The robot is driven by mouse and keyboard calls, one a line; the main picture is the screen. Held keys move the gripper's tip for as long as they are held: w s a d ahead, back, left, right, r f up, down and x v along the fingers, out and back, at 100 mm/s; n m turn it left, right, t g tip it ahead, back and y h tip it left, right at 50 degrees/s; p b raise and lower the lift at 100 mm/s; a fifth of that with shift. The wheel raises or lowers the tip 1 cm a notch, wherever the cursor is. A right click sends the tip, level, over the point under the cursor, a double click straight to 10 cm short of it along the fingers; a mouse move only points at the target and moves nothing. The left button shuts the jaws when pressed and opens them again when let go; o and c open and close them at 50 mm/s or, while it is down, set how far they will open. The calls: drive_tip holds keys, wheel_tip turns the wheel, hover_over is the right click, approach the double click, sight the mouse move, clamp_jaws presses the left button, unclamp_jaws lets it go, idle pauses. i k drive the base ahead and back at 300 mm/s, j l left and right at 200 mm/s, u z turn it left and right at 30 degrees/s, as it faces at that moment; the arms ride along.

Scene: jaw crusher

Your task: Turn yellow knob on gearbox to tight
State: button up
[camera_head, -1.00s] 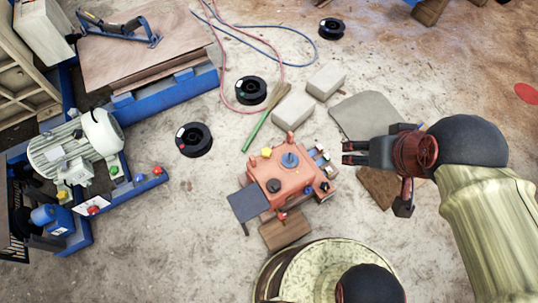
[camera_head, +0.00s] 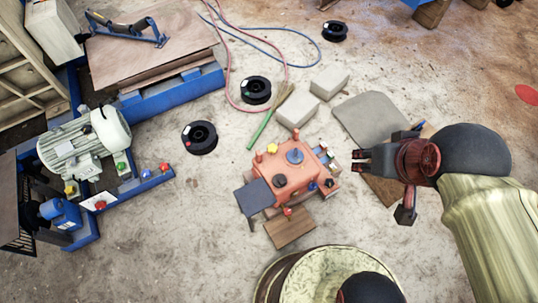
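The orange-red gearbox (camera_head: 296,178) stands on the floor near the middle of the head view. A small yellow knob (camera_head: 272,148) sits at its far left corner. A blue knob (camera_head: 295,155), a black cap (camera_head: 278,181) and small red and dark blue knobs are also on it. My gripper (camera_head: 354,160) is to the right of the gearbox, pointing left, apart from the yellow knob. Its fingers look close together, but whether a gap lies between them is too small to tell. It holds nothing that I can see.
Wooden boards (camera_head: 290,228) and a dark plate (camera_head: 254,197) lie by the gearbox. Grey blocks (camera_head: 297,108), a green-handled brush (camera_head: 263,127) and black spools (camera_head: 200,137) lie beyond. A motor (camera_head: 84,140) on a blue frame stands left. Floor between spool and gearbox is clear.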

sight(272, 147)
drive_tip(key=k+j+z, duration=0.1)
drive_tip(key=k+j, duration=0.3)
drive_tip(key=j, duration=0.2)
drive_tip(key=k+j+z, duration=0.1)
drive_tip(key=k+j, duration=0.3)
drive_tip(key=j, duration=0.15)
drive_tip(key=i+j, duration=0.1)
drive_tip(key=j, duration=0.35)
drive_tip(key=i+j+z, duration=0.15)
drive_tip(key=j, duration=0.8)
drive_tip(key=i+j+z, duration=0.15)
drive_tip(key=j, duration=0.3)
drive_tip(key=i+j, duration=0.4)
drive_tip(key=i, duration=0.15)
drive_tip(key=i+j+z, duration=0.15)
drive_tip(key=i+j, duration=0.2)
drive_tip(key=i, duration=0.2)
